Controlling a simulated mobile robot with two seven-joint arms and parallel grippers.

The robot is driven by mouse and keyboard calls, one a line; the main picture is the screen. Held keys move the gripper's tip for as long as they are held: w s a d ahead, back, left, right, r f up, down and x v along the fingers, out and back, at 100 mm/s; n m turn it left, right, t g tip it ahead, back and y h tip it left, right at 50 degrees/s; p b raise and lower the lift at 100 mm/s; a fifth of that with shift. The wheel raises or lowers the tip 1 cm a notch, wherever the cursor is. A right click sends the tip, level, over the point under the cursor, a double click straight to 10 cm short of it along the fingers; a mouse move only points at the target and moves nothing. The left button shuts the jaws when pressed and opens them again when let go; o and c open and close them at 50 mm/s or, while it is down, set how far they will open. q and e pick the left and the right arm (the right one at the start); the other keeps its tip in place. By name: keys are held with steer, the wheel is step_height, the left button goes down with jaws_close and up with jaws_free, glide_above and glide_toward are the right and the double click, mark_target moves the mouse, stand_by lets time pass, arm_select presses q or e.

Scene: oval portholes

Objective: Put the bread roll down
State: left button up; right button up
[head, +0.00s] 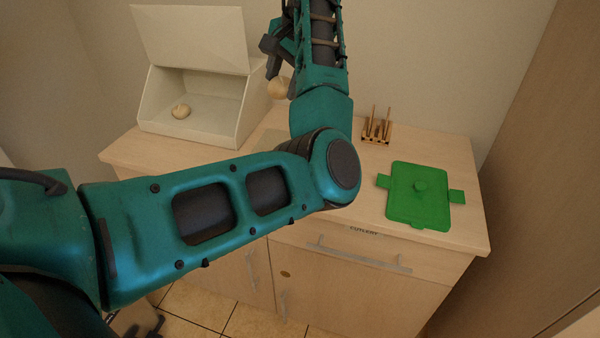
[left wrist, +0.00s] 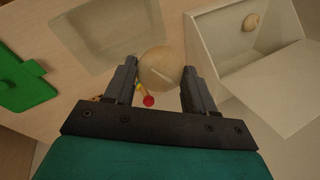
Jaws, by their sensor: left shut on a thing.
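My left gripper (head: 272,58) is raised above the back of the counter, to the right of the open bread box. It is shut on a round, pale tan bread roll (head: 279,88), which hangs below its fingers in the head view. In the left wrist view the roll (left wrist: 161,68) sits between the two dark fingers, with a light score mark on top. A second roll (head: 180,111) lies inside the cream bread box (head: 237,118), whose lid stands open. This second roll also shows in the left wrist view (left wrist: 251,22). My right gripper is not visible.
A pale, shallow square tray or board (left wrist: 72,45) lies on the counter (head: 400,257), mostly hidden by my arm in the head view. A small wooden rack (head: 377,130) and a green lidded piece (head: 436,212) stand on the right. Bare counter lies between them.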

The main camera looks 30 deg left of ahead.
arm_select(q)
step_height(320, 180, down, 20)
steer(key=shift+f+b, duration=0.1)
steer(key=shift+b, duration=1.05)
steer(key=o, duration=1.2)
steer(key=p+v, duration=0.1)
steer(key=v, duration=1.1)
steer(key=shift+p, duration=0.3)
